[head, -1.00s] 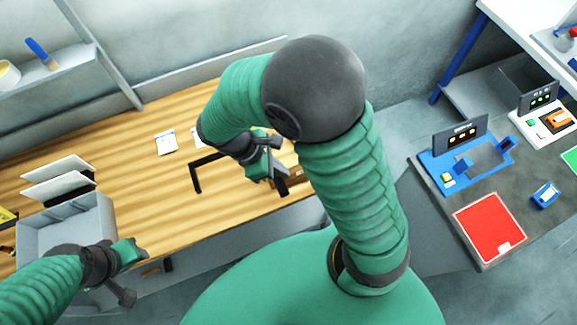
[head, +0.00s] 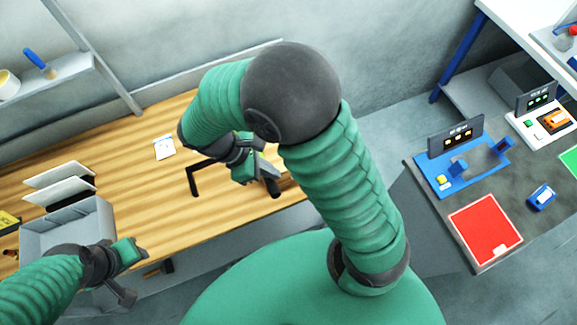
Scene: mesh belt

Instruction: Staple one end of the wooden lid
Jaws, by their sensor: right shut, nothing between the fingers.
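My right gripper (head: 271,187) is over the wooden table's right part, low near its front edge. It is shut and empty. A small brown wooden piece (head: 289,183) shows just right of it, partly hidden by my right arm; I cannot tell whether it is the lid or whether they touch. A black angular frame (head: 194,178) lies on the table left of the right gripper. No stapler can be made out. My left gripper (head: 132,272) is at the lower left, beside the grey bin; its opening cannot be made out.
The wooden table (head: 120,200) has free room in the middle. A grey bin (head: 107,215) and white panels (head: 60,178) are at left. A white card (head: 164,147) lies at the back. At right stand a blue fixture (head: 430,172) and a red tray (head: 484,228).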

